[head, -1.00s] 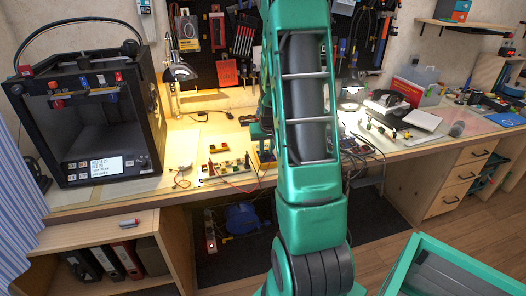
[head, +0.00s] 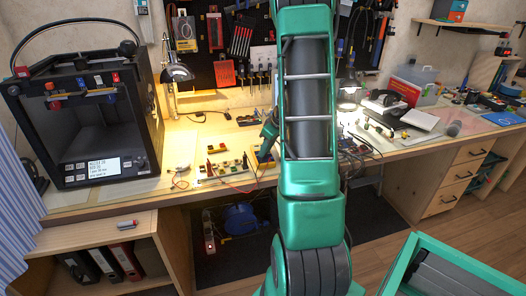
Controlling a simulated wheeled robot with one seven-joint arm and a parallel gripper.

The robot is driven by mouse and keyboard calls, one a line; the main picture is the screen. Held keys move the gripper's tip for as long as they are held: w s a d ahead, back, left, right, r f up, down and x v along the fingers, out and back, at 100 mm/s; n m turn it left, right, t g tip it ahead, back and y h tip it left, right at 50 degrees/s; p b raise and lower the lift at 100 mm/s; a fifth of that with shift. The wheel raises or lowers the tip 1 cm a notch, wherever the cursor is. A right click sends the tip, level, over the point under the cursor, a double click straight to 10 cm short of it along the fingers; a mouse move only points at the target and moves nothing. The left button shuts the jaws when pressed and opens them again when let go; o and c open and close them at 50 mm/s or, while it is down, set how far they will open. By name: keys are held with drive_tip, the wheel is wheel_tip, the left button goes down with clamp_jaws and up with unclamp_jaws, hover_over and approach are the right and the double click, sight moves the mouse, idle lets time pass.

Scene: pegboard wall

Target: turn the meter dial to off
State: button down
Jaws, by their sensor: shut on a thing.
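The yellow meter (head: 256,162) lies on the bench, just left of my arm and right of a board with small parts. My gripper (head: 263,155) reaches down over the meter from behind my arm and tilts to the left. Its fingers are small and dark, and they are at the meter's face, shut on the dial. The dial itself is hidden by the fingers, so its setting cannot be read.
A parts board (head: 222,168) with coloured blocks and wires lies left of the meter. A black 3D printer (head: 85,115) stands at the left. A desk lamp (head: 177,72) stands behind. Headphones (head: 385,98) and a red box (head: 405,90) are at the right.

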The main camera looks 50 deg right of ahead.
idle(0.4)
drive_tip(key=c, duration=1.8)
unclamp_jaws()
drive_tip(key=shift+c, duration=0.2)
drive_tip(key=v, duration=1)
drive_tip(key=shift+r, duration=0.35)
